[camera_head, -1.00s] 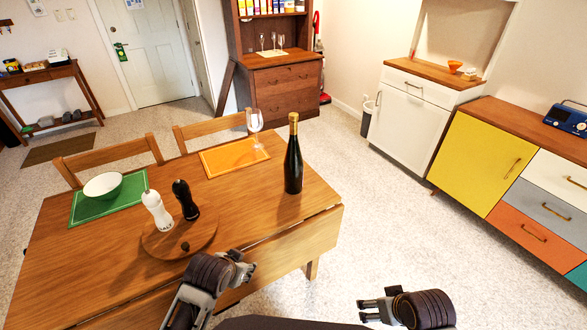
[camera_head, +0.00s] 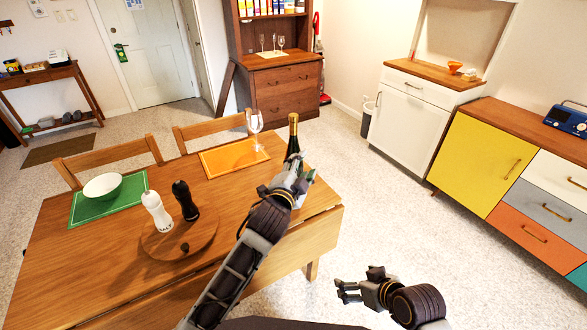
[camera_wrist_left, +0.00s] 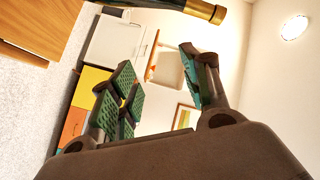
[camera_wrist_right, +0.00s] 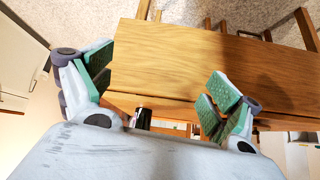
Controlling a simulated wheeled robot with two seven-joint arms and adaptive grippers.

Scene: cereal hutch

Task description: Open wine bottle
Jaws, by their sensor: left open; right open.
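The dark wine bottle with a gold top (camera_head: 293,132) stands upright near the right end of the wooden table (camera_head: 100,260). My left gripper (camera_head: 300,172) is open in front of the bottle and hides its lower part; I cannot tell if they touch. In the left wrist view the bottle's neck (camera_wrist_left: 200,8) crosses the top edge, outside the open fingers (camera_wrist_left: 160,85). My right gripper (camera_head: 342,290) is open and empty, low beside the table's front right. In the right wrist view its spread fingers (camera_wrist_right: 160,85) face the table.
White (camera_head: 155,208) and black (camera_head: 184,198) mills stand on a round board (camera_head: 170,246). A white bowl (camera_head: 103,187) sits on a green mat (camera_head: 85,212). Floor right of the table is clear.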

